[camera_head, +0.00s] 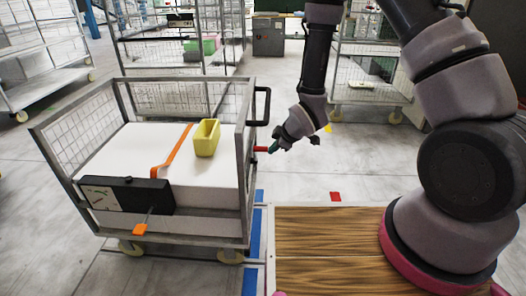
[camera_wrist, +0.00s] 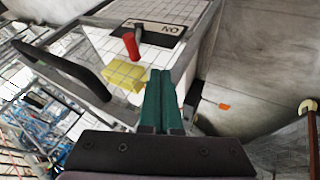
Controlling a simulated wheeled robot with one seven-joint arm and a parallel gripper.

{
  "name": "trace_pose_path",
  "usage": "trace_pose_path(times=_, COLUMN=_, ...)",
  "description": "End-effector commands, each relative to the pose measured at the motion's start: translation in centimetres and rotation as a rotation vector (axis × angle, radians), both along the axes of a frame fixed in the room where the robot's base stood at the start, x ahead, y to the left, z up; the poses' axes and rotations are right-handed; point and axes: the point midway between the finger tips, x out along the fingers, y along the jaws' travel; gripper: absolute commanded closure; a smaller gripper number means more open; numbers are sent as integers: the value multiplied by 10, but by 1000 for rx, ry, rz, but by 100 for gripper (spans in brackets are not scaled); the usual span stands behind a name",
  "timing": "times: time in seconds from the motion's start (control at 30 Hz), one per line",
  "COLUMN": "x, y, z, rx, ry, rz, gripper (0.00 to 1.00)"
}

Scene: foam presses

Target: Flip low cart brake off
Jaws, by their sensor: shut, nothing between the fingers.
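The low cart (camera_head: 185,238) is a grey mesh-sided cart holding white blocks, at the left of the head view. A red lever (camera_head: 261,149) sticks out from its right end. In the wrist view the red lever (camera_wrist: 131,46) stands at a black-and-white plate (camera_wrist: 158,30) with upside-down lettering that seems to read ON. My gripper (camera_head: 274,147) is at the lever's outer end in the head view; I cannot tell whether they touch. In the wrist view its green fingers (camera_wrist: 161,74) are shut together and empty, with the lever just beyond their tips to the left.
A yellow bin (camera_head: 206,138) and an orange strap (camera_head: 172,150) lie on the white load. A black handle (camera_head: 262,105) rises at the cart's right end. A black box (camera_head: 140,193) and orange tab (camera_head: 140,230) are on its front.

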Motion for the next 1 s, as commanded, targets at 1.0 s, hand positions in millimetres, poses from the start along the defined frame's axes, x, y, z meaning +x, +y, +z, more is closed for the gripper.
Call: trace_pose_path(times=1.0, x=89, y=36, z=-76, rx=1, ry=-1, rz=-1, gripper=100)
